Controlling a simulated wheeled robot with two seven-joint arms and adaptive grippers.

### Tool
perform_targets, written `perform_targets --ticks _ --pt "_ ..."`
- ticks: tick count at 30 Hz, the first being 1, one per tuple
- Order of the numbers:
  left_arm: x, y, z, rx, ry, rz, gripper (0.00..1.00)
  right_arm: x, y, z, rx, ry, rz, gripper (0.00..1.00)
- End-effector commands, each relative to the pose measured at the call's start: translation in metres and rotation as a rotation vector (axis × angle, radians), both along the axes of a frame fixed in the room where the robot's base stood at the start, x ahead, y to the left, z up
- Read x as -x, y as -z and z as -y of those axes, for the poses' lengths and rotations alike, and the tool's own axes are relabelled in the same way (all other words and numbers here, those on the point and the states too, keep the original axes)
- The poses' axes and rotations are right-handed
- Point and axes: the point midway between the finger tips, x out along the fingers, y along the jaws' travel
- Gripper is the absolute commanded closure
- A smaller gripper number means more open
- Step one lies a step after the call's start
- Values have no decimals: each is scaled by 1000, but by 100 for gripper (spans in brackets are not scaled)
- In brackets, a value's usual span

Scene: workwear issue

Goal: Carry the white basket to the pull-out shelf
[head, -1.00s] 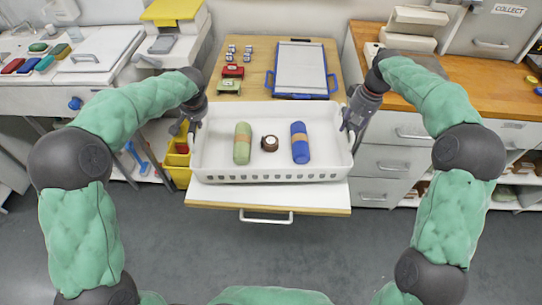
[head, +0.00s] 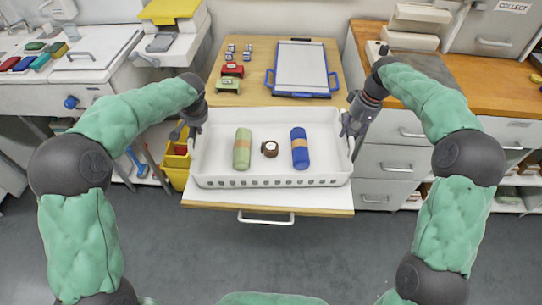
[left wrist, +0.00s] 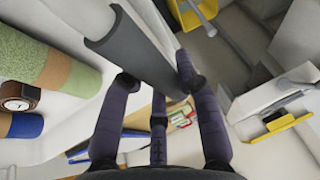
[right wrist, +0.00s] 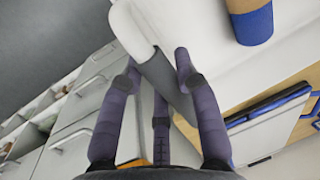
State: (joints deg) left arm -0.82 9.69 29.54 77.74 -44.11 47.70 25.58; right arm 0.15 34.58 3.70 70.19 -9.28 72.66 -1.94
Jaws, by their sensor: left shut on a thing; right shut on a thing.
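The white basket (head: 270,183) is over the pull-out shelf (head: 330,202), level, in the head view. A small gap beneath it or contact with the shelf cannot be told. Inside lie a green roll (head: 242,149), a brown strapped watch-like item (head: 269,149) and a blue roll (head: 300,148). My left gripper (head: 193,138) is shut on the basket's left grip, a grey bar in the left wrist view (left wrist: 140,60). My right gripper (head: 350,130) is shut on the right grip, grey in the right wrist view (right wrist: 163,80).
Behind the basket, a blue-edged clipboard (head: 300,67), a red item (head: 232,69), a green item (head: 228,84) and several small pieces rest on the wooden surface. A yellow bin (head: 175,165) stands at left below. Drawers (head: 385,165) are at right. The floor in front is clear.

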Motion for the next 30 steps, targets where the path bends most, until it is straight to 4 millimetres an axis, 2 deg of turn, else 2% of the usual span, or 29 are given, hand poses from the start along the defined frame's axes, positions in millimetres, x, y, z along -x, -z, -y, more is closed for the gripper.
perform_targets --ticks 1,3,13,17,30 --pt "0 0 0 0 -1 0 62 0 1 0 0 0 0 62" --pt "0 0 0 0 -1 1 44 0 0 0 0 0 0 44" --pt "0 -1 0 0 0 1 44 0 0 0 0 0 0 44" --pt "2 -9 2 0 0 2 44 0 -1 0 0 0 0 44" --pt "31 -81 19 1 1 4 44 0 -2 0 0 0 0 44"
